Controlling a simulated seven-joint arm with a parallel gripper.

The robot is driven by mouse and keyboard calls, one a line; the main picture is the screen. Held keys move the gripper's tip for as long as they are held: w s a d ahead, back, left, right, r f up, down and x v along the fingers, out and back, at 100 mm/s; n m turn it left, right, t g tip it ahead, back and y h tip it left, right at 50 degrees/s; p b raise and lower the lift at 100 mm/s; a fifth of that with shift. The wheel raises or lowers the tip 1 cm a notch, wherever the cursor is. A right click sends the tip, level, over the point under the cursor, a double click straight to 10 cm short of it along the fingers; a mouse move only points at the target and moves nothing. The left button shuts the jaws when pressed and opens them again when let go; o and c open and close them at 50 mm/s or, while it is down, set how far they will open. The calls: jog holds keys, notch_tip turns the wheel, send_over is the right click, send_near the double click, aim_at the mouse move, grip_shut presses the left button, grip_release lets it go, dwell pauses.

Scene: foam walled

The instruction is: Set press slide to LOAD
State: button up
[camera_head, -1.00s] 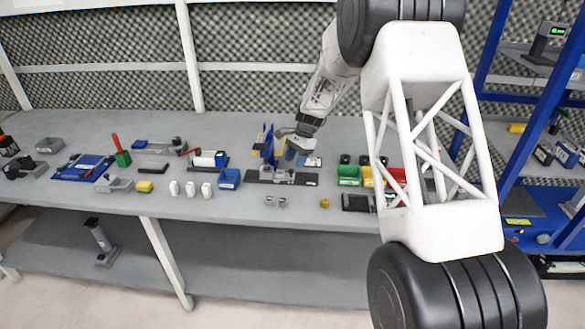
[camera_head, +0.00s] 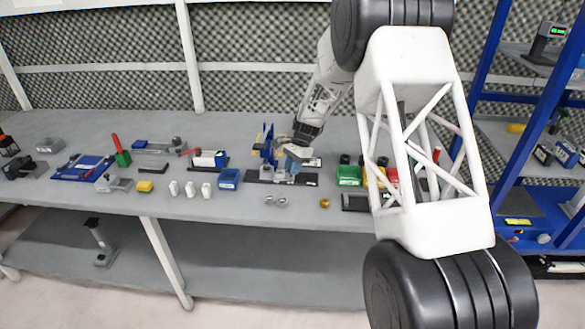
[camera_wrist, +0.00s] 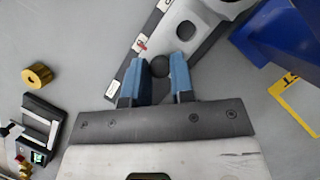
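The press (camera_head: 267,143) has a blue frame and stands on a dark base plate (camera_head: 255,177) on the bench. In the wrist view, its blue body (camera_wrist: 285,38) is at upper right. The grey slide (camera_wrist: 205,42) runs diagonally along the dark plate, with a white label and a red mark beside it. A dark round knob (camera_wrist: 160,67) sits on the slide's near end. My gripper (camera_wrist: 158,64) is open, with its blue fingers on either side of the knob; I cannot tell whether they touch it. In the head view, my gripper (camera_head: 294,156) is low over the base plate.
A brass cylinder (camera_wrist: 37,75) and a small device with a green display (camera_wrist: 38,155) lie left of my gripper in the wrist view. A green bin (camera_head: 348,176) is right.

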jog(key=shift+d, duration=0.1)
grip_shut()
jog(key=d, duration=0.7)
jog(key=shift+d, duration=0.5)
jog(key=o, duration=0.9)
grip_release()
jog(key=shift+c, duration=0.2)
jog(key=shift+r, duration=0.1)
jog(key=v, duration=0.7)
jog(key=shift+r, duration=0.3)
jog(key=shift+w, duration=0.1)
